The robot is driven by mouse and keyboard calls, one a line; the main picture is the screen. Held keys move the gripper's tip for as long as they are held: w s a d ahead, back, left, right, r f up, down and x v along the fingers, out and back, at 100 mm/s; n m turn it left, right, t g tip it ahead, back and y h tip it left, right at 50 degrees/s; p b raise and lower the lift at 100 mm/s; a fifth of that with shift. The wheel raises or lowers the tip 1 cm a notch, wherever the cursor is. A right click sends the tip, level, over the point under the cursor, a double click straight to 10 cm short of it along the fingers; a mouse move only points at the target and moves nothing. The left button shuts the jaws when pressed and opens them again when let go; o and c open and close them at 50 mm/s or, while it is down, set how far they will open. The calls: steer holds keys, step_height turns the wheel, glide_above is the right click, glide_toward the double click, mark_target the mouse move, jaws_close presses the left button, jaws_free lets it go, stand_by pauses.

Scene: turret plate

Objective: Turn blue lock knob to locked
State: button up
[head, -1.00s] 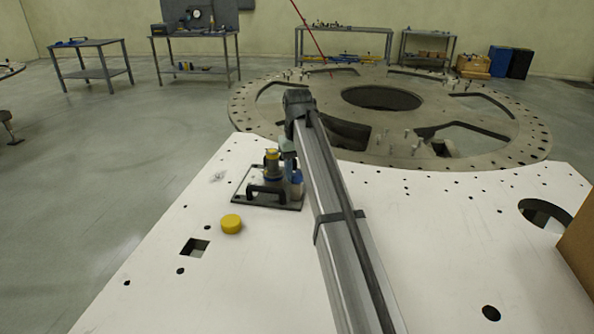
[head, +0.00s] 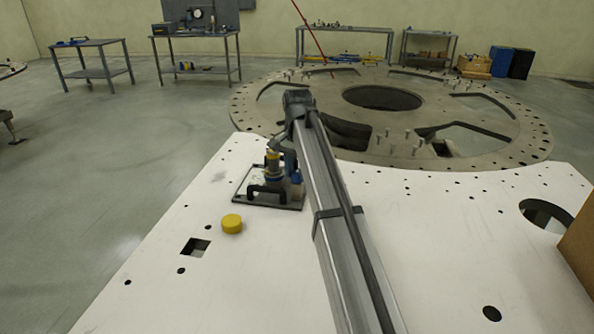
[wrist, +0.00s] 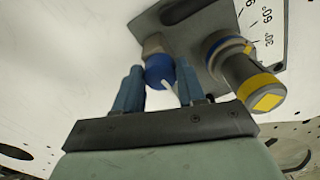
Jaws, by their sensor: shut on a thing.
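The blue lock knob (wrist: 158,66) sits on a dark base plate and shows between the two blue-grey fingers of my gripper (wrist: 159,76) in the wrist view. My gripper is shut on it. A short white pointer mark shows on the knob's near side. In the head view the knob (head: 296,178) is a small blue patch at the right side of the dark base plate (head: 240,197). There my gripper (head: 290,165) reaches down to it, and the arm partly covers it. Which position the knob is in cannot be read.
A yellow-topped cylinder (wrist: 246,76) stands close beside the knob, next to a degree scale (wrist: 262,25). A black handle (head: 267,191) is at the base plate's front. A loose yellow cap (head: 231,223) lies on the white panel (head: 250,285), whose near area is mostly clear.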

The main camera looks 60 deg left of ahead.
mark_target(297, 174)
steer(key=shift+m, duration=0.6)
steer(key=o, duration=1.1)
steer(key=shift+c, duration=0.2)
steer(key=shift+r, duration=0.15)
step_height(297, 174, up, 14)
steer(key=shift+f, duration=0.2)
